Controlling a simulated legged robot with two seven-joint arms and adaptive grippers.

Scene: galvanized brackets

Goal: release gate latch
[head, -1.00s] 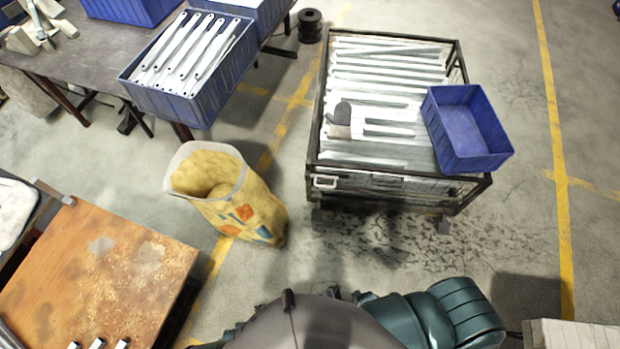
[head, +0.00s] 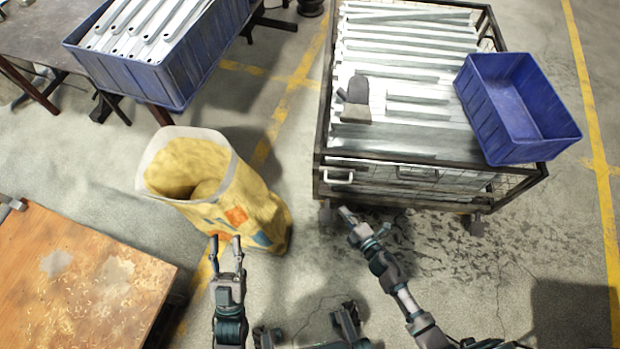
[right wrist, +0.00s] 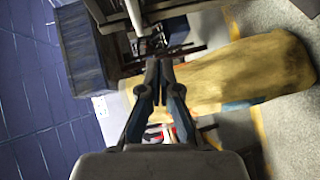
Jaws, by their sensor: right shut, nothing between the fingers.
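A dark wire-sided cage cart (head: 322,130) full of pale metal bars stands at upper right in the head view. On its front gate a white U-shaped handle (head: 338,181) sits near the left corner, and a greyer latch-like piece (head: 418,173) is further right. I cannot tell which is the latch. My right gripper (head: 345,212) is shut and empty, just below the white handle in the picture and apart from it. Its shut fingers also show in the right wrist view (right wrist: 160,66). My left gripper (head: 225,238) is open and empty, in front of the yellow sack.
The yellow sack (head: 259,205) stands on the floor left of the cart. A rusty table (head: 75,275) is at lower left. Floor between sack and cart is clear.

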